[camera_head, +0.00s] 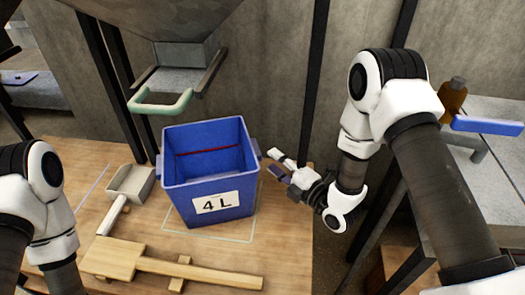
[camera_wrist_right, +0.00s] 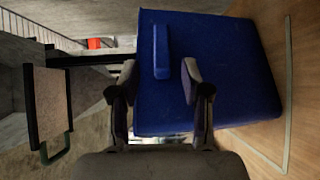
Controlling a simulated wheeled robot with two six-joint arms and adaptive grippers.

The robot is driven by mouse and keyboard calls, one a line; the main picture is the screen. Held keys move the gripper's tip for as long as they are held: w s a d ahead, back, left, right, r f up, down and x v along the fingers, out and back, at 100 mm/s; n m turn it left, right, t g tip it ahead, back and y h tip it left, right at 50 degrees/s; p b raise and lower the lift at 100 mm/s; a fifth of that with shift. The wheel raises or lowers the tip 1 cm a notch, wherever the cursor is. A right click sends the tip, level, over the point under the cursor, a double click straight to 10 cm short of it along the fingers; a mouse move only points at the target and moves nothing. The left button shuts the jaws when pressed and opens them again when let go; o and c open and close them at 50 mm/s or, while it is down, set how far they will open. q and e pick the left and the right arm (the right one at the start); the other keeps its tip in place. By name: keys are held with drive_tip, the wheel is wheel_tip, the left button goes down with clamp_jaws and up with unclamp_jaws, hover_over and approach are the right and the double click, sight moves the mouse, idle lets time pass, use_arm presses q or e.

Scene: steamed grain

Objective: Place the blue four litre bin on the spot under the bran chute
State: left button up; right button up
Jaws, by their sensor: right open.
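The blue bin (camera_head: 222,190) is open-topped, upright and marked "4 L". It is on the wooden table, mostly inside a pale outlined square (camera_head: 240,239), turned slightly to it. The grey chute (camera_head: 185,54) with a green handle (camera_head: 160,104) is above and behind the bin. My right gripper (camera_head: 274,164) is open just right of the bin, by its right side handle. In the right wrist view the bin's side (camera_wrist_right: 235,75) and handle (camera_wrist_right: 161,52) show beyond the open fingers (camera_wrist_right: 158,82); contact is unclear. My left arm shows at the left, its gripper out of frame.
A scoop (camera_head: 128,187) lies left of the bin. A wooden paddle (camera_head: 190,270) lies in front of it on the table (camera_head: 285,240). A dark post (camera_head: 314,80) stands behind my right gripper. A brown bottle (camera_head: 452,97) and a blue-handled item (camera_head: 487,125) are at the right.

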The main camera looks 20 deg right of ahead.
drive_tip(key=v, duration=0.5)
idle(1.4)
